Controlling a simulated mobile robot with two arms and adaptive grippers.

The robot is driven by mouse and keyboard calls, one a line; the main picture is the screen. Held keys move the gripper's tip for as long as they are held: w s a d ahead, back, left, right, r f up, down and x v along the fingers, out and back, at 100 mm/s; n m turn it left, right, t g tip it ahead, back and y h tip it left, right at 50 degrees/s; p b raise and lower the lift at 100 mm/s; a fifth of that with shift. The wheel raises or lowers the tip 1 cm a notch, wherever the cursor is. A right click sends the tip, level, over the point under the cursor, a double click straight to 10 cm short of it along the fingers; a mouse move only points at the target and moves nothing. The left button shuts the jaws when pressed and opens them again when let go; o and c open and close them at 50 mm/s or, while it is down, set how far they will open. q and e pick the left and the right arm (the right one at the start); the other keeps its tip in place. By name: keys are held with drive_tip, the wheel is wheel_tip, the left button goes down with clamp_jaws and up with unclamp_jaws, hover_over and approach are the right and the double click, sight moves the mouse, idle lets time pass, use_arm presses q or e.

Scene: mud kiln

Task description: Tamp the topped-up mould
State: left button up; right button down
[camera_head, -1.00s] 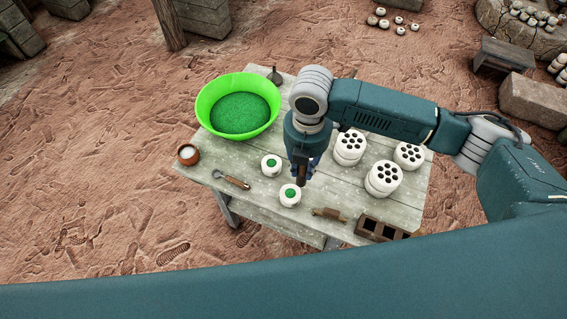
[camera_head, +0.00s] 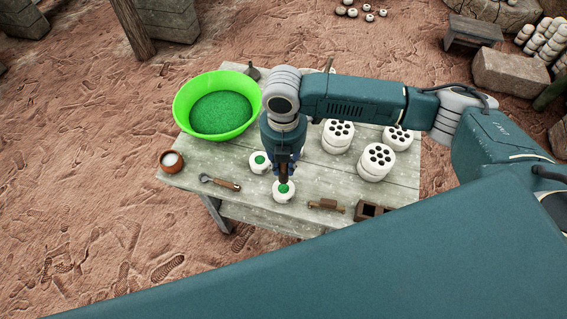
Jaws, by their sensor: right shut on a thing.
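My right gripper (camera_head: 283,165) points down, shut on a brown tamper (camera_head: 283,177) that is mostly hidden between its fingers. The tamper's lower end is right over the front white mould (camera_head: 285,196), which has a green mound (camera_head: 284,188) in its top. I cannot tell whether it touches the mound. A second white mould (camera_head: 258,167) with green in it stands behind and to the left. A bright green bowl (camera_head: 190,92) of green granular material stands at the back left. My left gripper is not in view.
On the table (camera_head: 232,209) are a small brown pot (camera_head: 171,161) with white contents, a wooden-handled tool (camera_head: 220,183), another wooden tool (camera_head: 327,205), a dark divided box (camera_head: 369,209) and several white pieces with holes (camera_head: 376,162) at right.

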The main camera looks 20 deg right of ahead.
sight(283, 174)
wheel_tip(283, 174, down, 3)
drive_tip(key=shift+r, duration=0.2)
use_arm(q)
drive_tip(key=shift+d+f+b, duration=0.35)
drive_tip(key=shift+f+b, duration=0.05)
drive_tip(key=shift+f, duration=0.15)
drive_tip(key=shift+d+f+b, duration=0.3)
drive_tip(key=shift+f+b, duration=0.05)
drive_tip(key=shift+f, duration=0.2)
use_arm(e)
wheel_tip(283, 174, down, 3)
drive_tip(key=shift+r, duration=0.15)
use_arm(q)
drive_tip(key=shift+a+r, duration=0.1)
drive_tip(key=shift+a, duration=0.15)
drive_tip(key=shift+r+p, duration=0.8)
drive_tip(key=shift+p, duration=0.05)
use_arm(e)
drive_tip(key=shift+r, duration=0.1)
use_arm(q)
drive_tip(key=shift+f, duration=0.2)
use_arm(e)
drive_tip(key=shift+s+f, duration=0.1)
drive_tip(key=shift+f, duration=0.55)
idle(0.7)
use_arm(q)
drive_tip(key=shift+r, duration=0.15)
use_arm(e)
drive_tip(key=shift+r, duration=0.15)
